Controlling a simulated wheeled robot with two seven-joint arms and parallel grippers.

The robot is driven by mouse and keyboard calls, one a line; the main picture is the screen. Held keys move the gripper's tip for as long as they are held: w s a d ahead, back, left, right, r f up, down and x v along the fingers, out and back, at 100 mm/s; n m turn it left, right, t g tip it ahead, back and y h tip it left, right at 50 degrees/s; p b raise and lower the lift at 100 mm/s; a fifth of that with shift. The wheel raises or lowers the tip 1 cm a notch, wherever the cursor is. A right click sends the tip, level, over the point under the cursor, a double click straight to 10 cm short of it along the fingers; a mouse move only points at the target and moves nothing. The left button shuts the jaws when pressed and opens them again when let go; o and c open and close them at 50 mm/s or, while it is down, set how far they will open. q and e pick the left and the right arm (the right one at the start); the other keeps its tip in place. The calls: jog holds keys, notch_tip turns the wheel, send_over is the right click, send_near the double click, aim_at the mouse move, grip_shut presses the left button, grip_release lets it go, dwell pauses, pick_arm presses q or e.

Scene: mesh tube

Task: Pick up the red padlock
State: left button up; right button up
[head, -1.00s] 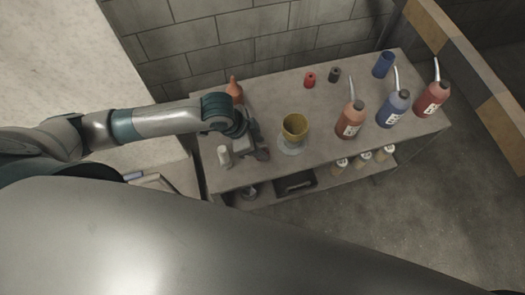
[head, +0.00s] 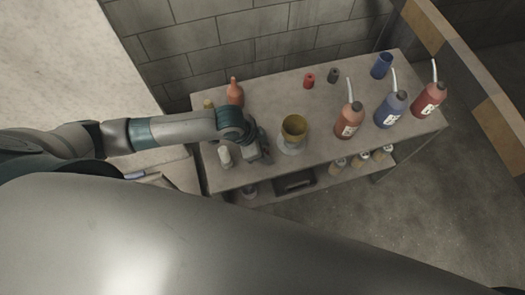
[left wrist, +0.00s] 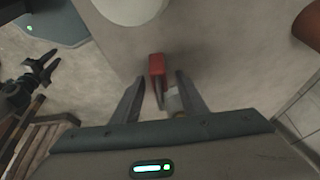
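The red padlock (left wrist: 157,65) shows in the left wrist view as a small red block on the pale shelf top, just ahead of my fingertips. A pale grey piece behind it lies between the fingers; I cannot tell whether it belongs to the padlock. My left gripper (left wrist: 160,88) is open, with one finger on each side and no visible grip. In the head view my left gripper (head: 255,152) is low over the left part of the shelf, and the padlock is hidden there.
A white bottle (head: 225,155) stands close left of my gripper, an orange bottle (head: 235,92) behind it, and a yellow cup (head: 294,128) to its right. Red (head: 348,120) and blue (head: 391,109) bottles stand farther right.

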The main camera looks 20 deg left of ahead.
aim_at(266, 146)
pick_arm(q)
jog(key=shift+c, duration=0.3)
grip_shut()
jog(key=shift+r, duration=0.15)
jog(key=shift+r+b, duration=0.3)
jog(key=shift+r, duration=0.3)
notch_tip(266, 146, up, 2)
jog(key=shift+r+b, duration=0.25)
jog(key=shift+b, duration=0.2)
jog(key=s+d+r+b, duration=0.1)
jog(key=s+d+r, duration=0.6)
jog(key=s+d, duration=0.1)
jog(key=shift+d+b, duration=0.2)
jog(key=shift+b, duration=0.2)
jog(key=shift+s, duration=0.1)
